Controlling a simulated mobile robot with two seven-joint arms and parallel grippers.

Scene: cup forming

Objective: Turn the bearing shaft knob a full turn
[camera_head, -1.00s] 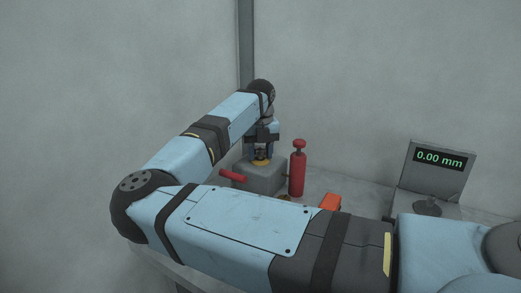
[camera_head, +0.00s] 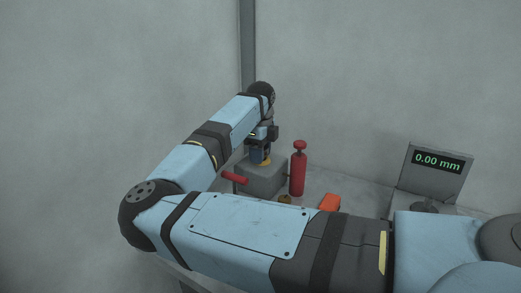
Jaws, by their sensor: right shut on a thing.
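The bearing shaft knob (camera_head: 265,163) is a small yellow-orange piece on top of a grey block (camera_head: 264,181); only a part of it shows under my gripper. My right gripper (camera_head: 260,156) points straight down from above and is shut on the knob. Its fingers and hand hide most of the knob. My left gripper is not in view.
A red handle (camera_head: 235,177) sticks out at the block's left. A red cylinder with a round cap (camera_head: 297,175) stands close at its right. An orange block (camera_head: 330,202) and a small brass piece (camera_head: 285,198) lie in front. A display (camera_head: 437,165) reads 0.00 mm.

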